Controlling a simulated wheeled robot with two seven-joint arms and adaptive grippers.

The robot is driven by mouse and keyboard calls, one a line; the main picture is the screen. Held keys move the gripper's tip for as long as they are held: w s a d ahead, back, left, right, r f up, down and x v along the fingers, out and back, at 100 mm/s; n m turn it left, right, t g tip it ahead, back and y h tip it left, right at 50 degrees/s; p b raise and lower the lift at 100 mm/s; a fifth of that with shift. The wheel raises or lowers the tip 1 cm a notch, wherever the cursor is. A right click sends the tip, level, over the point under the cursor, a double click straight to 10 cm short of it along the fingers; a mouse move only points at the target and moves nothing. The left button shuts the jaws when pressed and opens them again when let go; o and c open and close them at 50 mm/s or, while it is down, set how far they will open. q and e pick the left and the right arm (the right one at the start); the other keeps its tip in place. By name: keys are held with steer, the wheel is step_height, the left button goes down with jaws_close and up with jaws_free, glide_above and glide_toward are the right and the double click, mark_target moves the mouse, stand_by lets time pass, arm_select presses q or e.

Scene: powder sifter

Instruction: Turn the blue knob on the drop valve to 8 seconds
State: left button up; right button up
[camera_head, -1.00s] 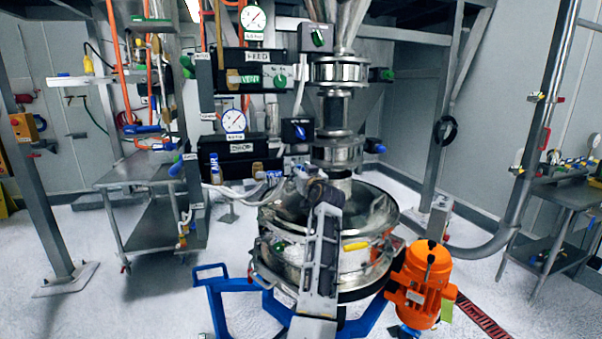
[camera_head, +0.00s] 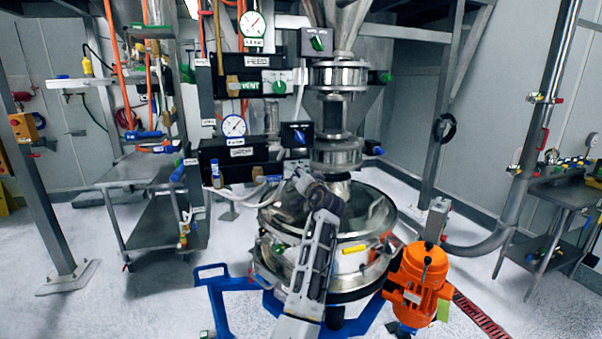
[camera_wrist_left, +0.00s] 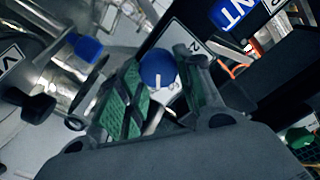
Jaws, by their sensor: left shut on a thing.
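The blue knob (camera_wrist_left: 157,66) with a white pointer line sits on a white marked plate (camera_wrist_left: 187,38) in the left wrist view. My left gripper (camera_wrist_left: 161,84) has its green-padded finger and its opposite finger on either side of this knob and is shut on it. The plate's markings are too tilted and covered to read a setting. In the head view my left gripper (camera_head: 283,190) reaches the front of the lower black valve panel (camera_head: 232,152), and its wrist hides the knob there. My right gripper is in neither view.
A black box with another blue knob (camera_head: 299,135) is just above my left gripper. A round steel sifter (camera_head: 365,225) and an orange motor (camera_head: 419,285) stand close below and right of my arm.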

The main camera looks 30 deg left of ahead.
arm_select(q)
steer(key=shift+m+p, duration=0.35)
steer(key=shift+m, duration=0.55)
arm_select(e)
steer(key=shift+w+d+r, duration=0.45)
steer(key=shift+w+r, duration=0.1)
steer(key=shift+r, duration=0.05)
arm_select(q)
steer(key=o, duration=1)
steer(key=shift+d, duration=0.1)
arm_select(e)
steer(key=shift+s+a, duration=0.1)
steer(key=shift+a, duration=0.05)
